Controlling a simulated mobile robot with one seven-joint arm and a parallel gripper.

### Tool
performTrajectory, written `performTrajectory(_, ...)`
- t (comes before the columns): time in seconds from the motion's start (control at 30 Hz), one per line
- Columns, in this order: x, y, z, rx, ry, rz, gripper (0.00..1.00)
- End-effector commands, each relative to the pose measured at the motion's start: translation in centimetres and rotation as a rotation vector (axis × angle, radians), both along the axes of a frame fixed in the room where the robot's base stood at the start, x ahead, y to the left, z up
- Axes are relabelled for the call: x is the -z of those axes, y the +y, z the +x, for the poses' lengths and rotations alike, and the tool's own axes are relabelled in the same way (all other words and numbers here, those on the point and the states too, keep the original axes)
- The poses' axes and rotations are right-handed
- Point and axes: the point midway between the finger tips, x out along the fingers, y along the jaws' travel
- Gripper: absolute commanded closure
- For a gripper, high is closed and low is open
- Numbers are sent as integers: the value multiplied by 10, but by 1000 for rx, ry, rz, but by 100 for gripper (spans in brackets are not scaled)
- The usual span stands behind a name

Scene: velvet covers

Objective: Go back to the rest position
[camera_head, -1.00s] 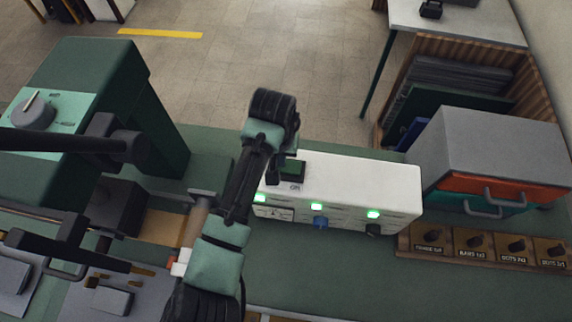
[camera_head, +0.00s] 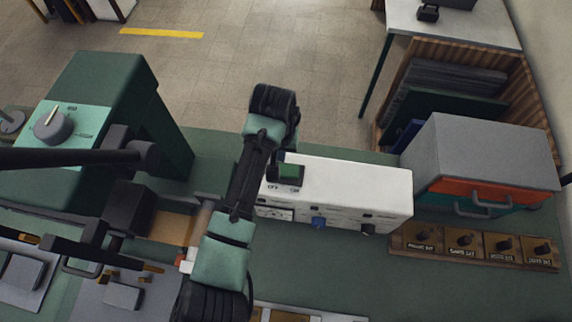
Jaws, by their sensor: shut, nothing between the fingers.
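My arm reaches up the middle of the head view and bends over at the wrist. My gripper (camera_head: 274,172) points down behind the forearm, mostly hidden, and looks shut and empty.
A green machine (camera_head: 110,95) with a grey dial stands at the left. A grey drawer cabinet (camera_head: 485,150) and a wooden strip of labelled knobs (camera_head: 475,246) are at the right. Metal fixtures lie at the lower left. The green bench is clear at lower right.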

Motion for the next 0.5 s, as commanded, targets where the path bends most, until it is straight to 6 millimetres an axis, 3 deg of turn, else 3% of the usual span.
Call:
performTrajectory(0.17, -17, -1, 0, 1, 1, -1, 100)
performTrajectory(0.5, -16, 0, 0, 1, 0, 0, 100)
